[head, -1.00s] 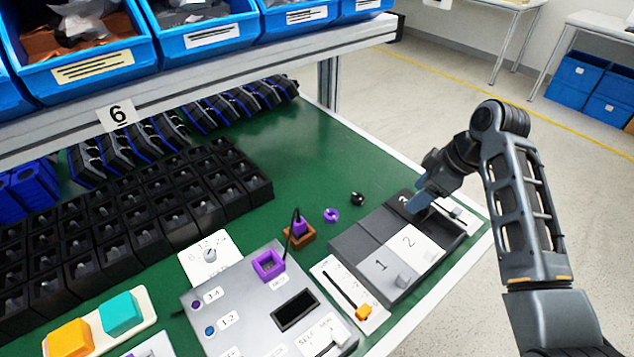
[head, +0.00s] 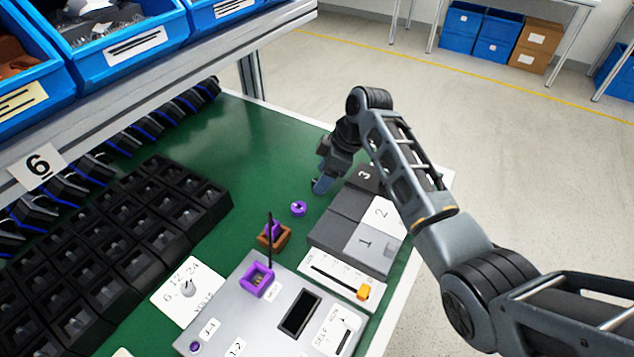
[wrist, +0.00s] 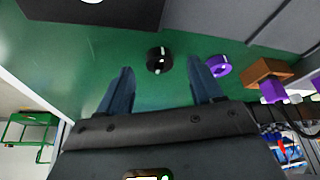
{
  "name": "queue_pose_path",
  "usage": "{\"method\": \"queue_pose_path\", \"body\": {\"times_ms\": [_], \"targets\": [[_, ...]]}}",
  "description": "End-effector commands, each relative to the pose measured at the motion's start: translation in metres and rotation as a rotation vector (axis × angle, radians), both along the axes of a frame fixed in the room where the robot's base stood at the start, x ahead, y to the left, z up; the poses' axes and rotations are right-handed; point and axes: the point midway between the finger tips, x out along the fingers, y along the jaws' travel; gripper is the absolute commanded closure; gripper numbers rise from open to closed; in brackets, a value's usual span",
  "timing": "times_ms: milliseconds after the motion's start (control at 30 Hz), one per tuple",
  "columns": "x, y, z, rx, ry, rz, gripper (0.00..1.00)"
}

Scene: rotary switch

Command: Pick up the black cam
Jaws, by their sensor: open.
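The black cam (wrist: 158,60) is a small dark ring with a white mark. It lies on the green table top (wrist: 75,55), ahead of and between my open fingers in the wrist view. My gripper (head: 320,187) points down near the grey numbered tray in the head view and hides the cam there. The fingers are apart with nothing between them. A purple cam (head: 298,208) lies close by; in the wrist view it (wrist: 218,66) is just past the right fingertip.
The numbered tray (head: 335,230) is right beside the gripper. A brown block with a purple piece (head: 272,236) and a grey switch panel (head: 235,318) stand nearer. Black bins (head: 120,230) fill the left. Green table beyond the gripper is clear.

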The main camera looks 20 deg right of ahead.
Motion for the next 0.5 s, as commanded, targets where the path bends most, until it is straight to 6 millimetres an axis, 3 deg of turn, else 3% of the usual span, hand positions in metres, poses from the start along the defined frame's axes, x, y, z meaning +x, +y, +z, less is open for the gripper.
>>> {"method": "queue_pose_path", "body": {"times_ms": [167,400,500], "targets": [[0.003,0.006,-0.015,-0.001,0.0,0.002,0.34],[0.004,0.007,-0.016,-0.001,-0.001,0.001,0.34],[0.004,0.006,-0.016,-0.001,-0.001,0.001,0.44]]}}
